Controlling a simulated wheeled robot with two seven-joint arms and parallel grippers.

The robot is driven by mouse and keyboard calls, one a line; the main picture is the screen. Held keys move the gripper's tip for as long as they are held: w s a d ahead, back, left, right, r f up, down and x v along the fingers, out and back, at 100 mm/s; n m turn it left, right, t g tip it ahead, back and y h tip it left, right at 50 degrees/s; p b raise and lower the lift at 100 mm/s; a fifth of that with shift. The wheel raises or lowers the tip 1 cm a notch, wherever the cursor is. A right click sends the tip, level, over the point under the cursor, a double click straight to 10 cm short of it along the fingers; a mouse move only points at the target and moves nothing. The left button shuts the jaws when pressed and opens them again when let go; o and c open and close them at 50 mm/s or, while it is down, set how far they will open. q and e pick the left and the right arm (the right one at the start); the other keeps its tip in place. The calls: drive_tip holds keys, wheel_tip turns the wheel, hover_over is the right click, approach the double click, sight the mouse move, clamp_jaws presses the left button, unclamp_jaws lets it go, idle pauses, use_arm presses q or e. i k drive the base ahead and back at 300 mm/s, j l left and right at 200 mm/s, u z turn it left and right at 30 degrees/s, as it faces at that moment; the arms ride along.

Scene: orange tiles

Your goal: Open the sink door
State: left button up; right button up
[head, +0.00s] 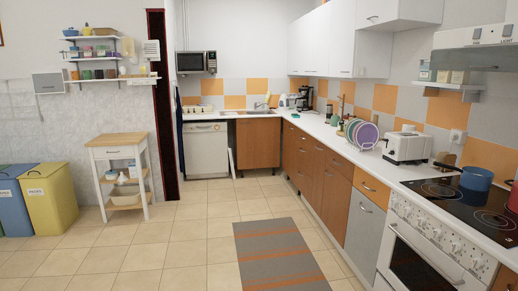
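The sink (262,109) with its tap is set in the far counter, against the orange and grey tiles. Below it is a brown wooden cabinet door (258,143), which looks shut. Its handle is too small to make out clearly. A thin white upright panel (231,163) stands at the left edge of this cabinet, next to the dishwasher; I cannot tell what it belongs to. Neither of my grippers is in view.
A white dishwasher (206,150) stands left of the sink cabinet. Brown drawers and doors (306,157) line the right side, with the oven (425,245) nearest. A striped rug (280,254) lies on open tiled floor. A small trolley (122,172) and bins (47,197) stand left.

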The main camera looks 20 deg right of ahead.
sight(258, 138)
drive_tip(key=z, duration=0.15)
drive_tip(key=i+z, duration=0.3)
drive_tip(key=i, duration=7.25)
drive_tip(key=i+z, duration=0.1)
drive_tip(key=i, duration=0.9)
drive_tip(key=i+j+z, duration=0.15)
drive_tip(key=i, duration=0.9)
drive_tip(key=i+j+z, duration=0.2)
drive_tip(key=l, duration=0.1)
